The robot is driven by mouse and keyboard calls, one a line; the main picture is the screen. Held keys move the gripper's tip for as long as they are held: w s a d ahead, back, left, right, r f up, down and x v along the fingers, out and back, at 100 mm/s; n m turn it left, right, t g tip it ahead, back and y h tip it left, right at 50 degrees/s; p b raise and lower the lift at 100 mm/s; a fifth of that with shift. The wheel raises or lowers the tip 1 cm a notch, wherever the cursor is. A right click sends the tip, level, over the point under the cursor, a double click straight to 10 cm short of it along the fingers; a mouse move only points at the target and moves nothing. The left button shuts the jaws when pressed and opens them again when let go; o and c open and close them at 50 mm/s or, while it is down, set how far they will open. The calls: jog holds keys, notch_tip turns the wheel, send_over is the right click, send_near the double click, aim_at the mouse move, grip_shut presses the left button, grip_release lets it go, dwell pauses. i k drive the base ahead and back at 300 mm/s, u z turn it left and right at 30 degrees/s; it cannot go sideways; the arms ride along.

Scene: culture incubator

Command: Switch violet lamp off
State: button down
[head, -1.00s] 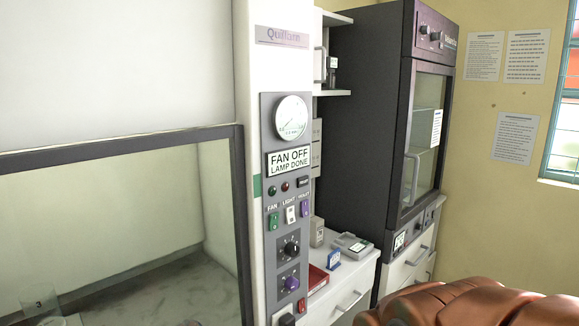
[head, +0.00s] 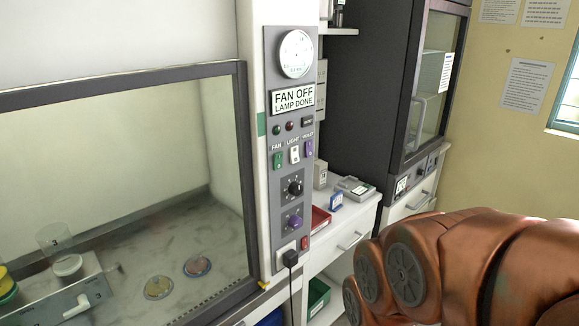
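The violet lamp switch (head: 308,147) is a small purple rocker at the right end of a row of three on the cabinet's grey control panel (head: 269,70). A green fan switch (head: 278,160) and a white light switch (head: 294,154) sit to its left. The display (head: 292,100) above reads "FAN OFF LAMP DONE". I cannot tell the violet rocker's position at this size. A copper-coloured part of my arm fills the lower right. My gripper is not in view.
The glass-fronted cabinet at left holds dishes (head: 197,266). A counter (head: 350,222) and a dark fume cupboard (head: 375,80) stand to the right.

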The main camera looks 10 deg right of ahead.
aim_at(309, 150)
jog(key=k, duration=0.5)
jog(key=u, duration=1.45)
jog(key=i, duration=0.95)
jog(key=z, duration=1.5)
